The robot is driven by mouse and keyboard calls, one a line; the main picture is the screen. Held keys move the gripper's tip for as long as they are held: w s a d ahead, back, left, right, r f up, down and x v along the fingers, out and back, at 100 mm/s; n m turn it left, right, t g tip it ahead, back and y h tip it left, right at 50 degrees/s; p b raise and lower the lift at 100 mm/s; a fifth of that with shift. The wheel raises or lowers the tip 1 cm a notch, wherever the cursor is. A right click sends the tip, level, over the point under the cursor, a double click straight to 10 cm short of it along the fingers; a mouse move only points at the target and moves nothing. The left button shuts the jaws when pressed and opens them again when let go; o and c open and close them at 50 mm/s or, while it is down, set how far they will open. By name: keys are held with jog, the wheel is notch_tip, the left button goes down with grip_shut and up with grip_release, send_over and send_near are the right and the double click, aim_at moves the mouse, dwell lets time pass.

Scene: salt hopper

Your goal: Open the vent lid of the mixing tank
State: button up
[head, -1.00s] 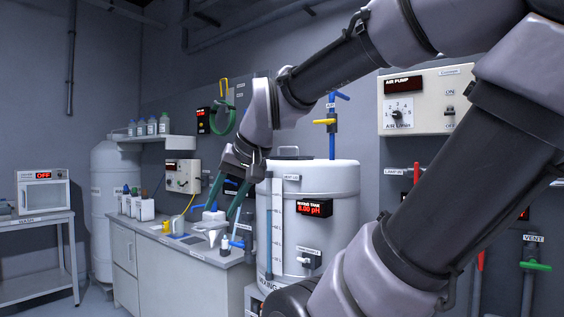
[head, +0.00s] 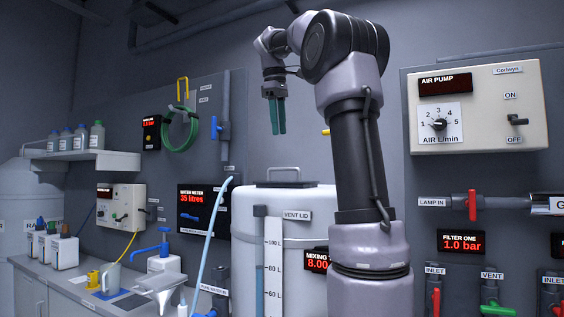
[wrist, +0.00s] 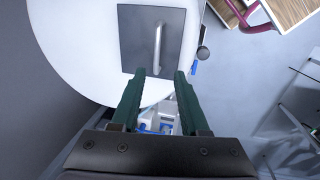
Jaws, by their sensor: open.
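The white mixing tank (head: 275,220) stands in the middle of the head view, with a "VENT LID" label on its side. The vent lid (head: 286,184) is a dark flat plate on the tank's top with a raised bar handle (head: 283,170). It lies flat and closed. In the wrist view the lid (wrist: 138,50) is a dark square on the round white tank top (wrist: 85,55), and its metal handle (wrist: 158,48) runs lengthwise ahead of my fingers. My gripper (head: 277,132) points down above the lid, clear of the handle. Its green fingers (wrist: 156,74) are apart and empty.
The air pump panel (head: 475,108) and valve pipes are on the wall to the right. A counter (head: 75,290) with bottles and a funnel (head: 160,285) is at left. A pale blue hose (head: 208,235) rises left of the tank. The air above the tank is free.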

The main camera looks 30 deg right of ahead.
jog(key=f, duration=0.3)
jog(key=w+d+f, duration=0.1)
jog(key=f, duration=0.2)
jog(key=w+f, duration=0.1)
jog(key=f, duration=0.3)
jog(key=shift+d, duration=0.4)
grip_shut()
dwell(1.0)
